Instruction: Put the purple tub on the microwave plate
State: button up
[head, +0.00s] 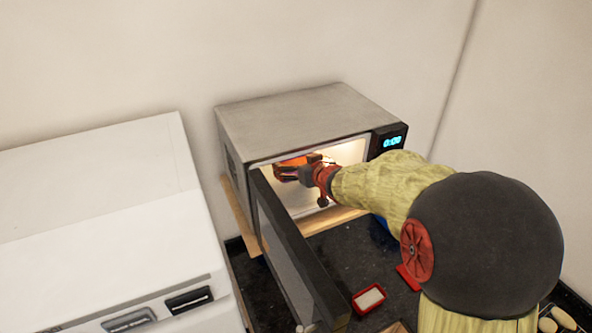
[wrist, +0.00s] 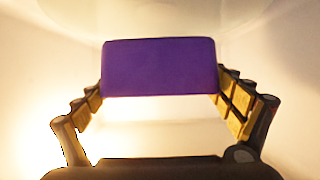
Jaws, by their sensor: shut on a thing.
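The purple tub (wrist: 160,67) shows large in the wrist view, held between the two padded fingers of my gripper (wrist: 163,92). In the head view my gripper (head: 298,168) is inside the lit microwave (head: 300,120), reached in through the open front. The tub cannot be made out clearly there, as my gripper and the warm light cover it. The microwave door (head: 292,255) stands open, swung toward the front left. The microwave plate cannot be told apart from the bright cavity floor, so I cannot tell whether the tub touches it.
A white appliance (head: 100,220) stands at the left. A small red dish with white contents (head: 369,299) sits on the dark counter (head: 345,255) in front of the microwave. The open door's edge stands close to the left of my arm.

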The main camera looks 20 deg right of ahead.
jog(key=shift+f, duration=1.6)
jog(key=shift+f, duration=0.2)
jog(key=o, duration=1.1)
jog(key=shift+r, duration=0.1)
